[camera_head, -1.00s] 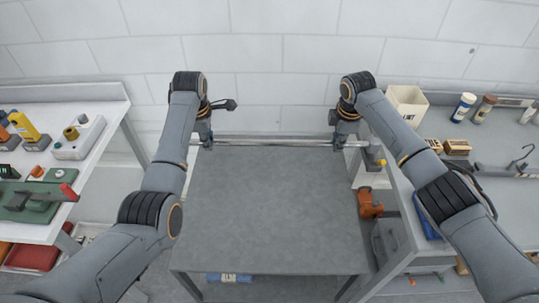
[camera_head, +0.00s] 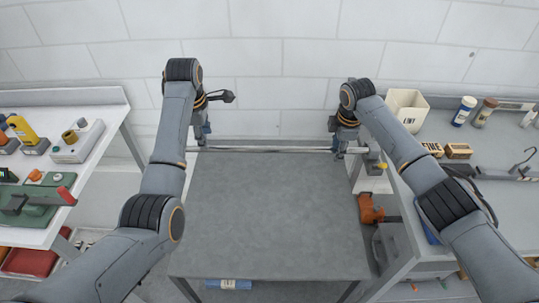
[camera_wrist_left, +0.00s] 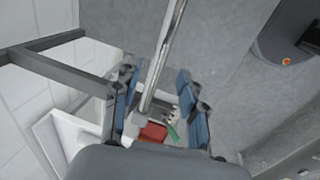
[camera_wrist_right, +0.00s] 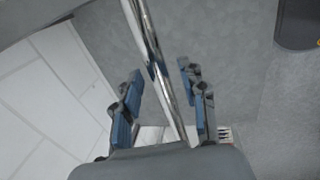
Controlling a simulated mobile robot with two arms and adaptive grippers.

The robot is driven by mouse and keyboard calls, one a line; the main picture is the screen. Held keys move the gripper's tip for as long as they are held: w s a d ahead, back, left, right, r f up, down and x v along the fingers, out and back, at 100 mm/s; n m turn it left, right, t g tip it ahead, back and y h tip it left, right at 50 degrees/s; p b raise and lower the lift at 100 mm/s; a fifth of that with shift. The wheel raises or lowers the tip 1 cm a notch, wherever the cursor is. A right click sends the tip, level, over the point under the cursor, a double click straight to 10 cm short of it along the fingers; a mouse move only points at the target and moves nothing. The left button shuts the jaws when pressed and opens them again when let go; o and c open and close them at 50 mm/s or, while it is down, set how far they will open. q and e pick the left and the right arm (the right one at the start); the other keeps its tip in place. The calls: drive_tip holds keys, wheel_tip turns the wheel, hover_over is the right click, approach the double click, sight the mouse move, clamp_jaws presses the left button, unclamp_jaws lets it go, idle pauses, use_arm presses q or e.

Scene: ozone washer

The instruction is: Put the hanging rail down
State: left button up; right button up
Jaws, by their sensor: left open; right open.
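The hanging rail (camera_head: 265,149), a thin shiny metal bar, lies level along the far edge of the grey table (camera_head: 270,215) in the head view. Whether it touches the tabletop along its length I cannot tell. My left gripper (camera_head: 202,132) is open just above the rail's left part. In the left wrist view the rail (camera_wrist_left: 163,60) runs between the spread blue fingers. My right gripper (camera_head: 338,143) is open at the rail's right part. In the right wrist view the rail (camera_wrist_right: 152,55) passes between its parted fingers, with gaps on both sides.
A left bench (camera_head: 98,155) holds a yellow tool and a white box. A right bench (camera_head: 440,190) holds a cream bin (camera_head: 407,108), bottles and small boxes. An orange tool (camera_head: 369,209) hangs beside the table's right edge. The tabletop is clear; a white wall stands behind.

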use_arm(q)
wheel_tip(320, 180, up, 6)
drive_tip(key=s, duration=0.1)
drive_tip(key=shift+s+r, duration=0.15)
use_arm(e)
wheel_tip(320, 180, up, 12)
drive_tip(key=s, duration=0.2)
drive_tip(key=shift+s, duration=0.15)
drive_tip(key=shift+f, duration=0.1)
